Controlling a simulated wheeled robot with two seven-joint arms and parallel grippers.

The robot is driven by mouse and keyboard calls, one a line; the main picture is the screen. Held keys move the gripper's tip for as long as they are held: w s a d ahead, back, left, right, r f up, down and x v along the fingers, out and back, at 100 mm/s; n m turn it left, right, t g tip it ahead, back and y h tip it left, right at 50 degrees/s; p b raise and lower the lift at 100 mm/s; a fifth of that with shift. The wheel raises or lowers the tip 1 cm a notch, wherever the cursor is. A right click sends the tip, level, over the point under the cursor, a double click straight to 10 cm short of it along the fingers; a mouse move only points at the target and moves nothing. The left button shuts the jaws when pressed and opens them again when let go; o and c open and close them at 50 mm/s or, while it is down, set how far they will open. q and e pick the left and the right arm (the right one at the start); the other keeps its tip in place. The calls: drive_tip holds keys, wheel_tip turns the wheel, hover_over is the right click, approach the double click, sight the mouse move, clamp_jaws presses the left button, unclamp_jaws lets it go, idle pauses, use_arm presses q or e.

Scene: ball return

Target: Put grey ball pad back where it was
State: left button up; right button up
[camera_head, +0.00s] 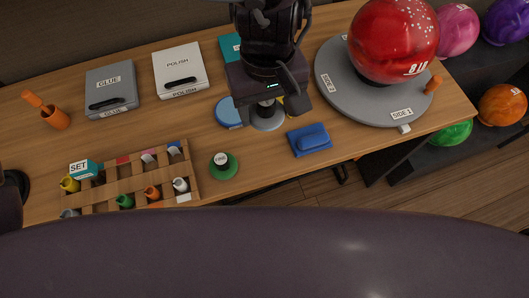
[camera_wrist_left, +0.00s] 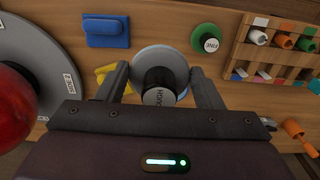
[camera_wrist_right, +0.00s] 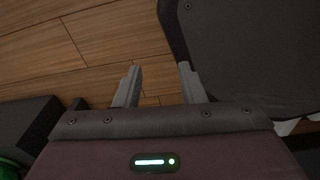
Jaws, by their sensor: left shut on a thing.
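The grey ball pad (camera_head: 270,123) is a round grey disc with a dark knob. In the left wrist view the disc (camera_wrist_left: 150,56) shows below the lettered knob, between my fingers. My left gripper (camera_wrist_left: 159,82) is shut on this knob; in the head view the gripper (camera_head: 268,100) hides most of the pad. Whether the pad touches the table or hangs just above it I cannot tell. My right gripper (camera_wrist_right: 158,78) is open and empty, with wooden floor in its view; it does not show in the head view.
A blue disc (camera_head: 228,111) is left of the pad and a blue block (camera_head: 310,139) right of it. A green-based FINE pad (camera_head: 222,164) and a wooden rack (camera_head: 130,178) are nearer. A turntable (camera_head: 340,92) carries a red ball (camera_head: 393,40). GLUE (camera_head: 111,84) and POLISH (camera_head: 178,66) boxes stand left.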

use_arm(q)
hover_over(265, 157)
wheel_tip(265, 157, down, 13)
drive_tip(key=shift+r, duration=0.1)
wheel_tip(265, 157, down, 5)
drive_tip(key=shift+r, duration=0.2)
drive_tip(key=shift+a+f, duration=0.1)
drive_tip(key=shift+f, duration=0.1)
use_arm(e)
drive_tip(key=shift+a+f, duration=0.15)
drive_tip(key=shift+a, duration=0.4)
use_arm(q)
drive_tip(key=shift+f+b, duration=0.15)
drive_tip(key=shift+b, duration=0.25)
drive_tip(key=o, duration=0.9)
use_arm(e)
drive_tip(key=shift+a+f, duration=0.1)
drive_tip(key=shift+f, duration=0.15)
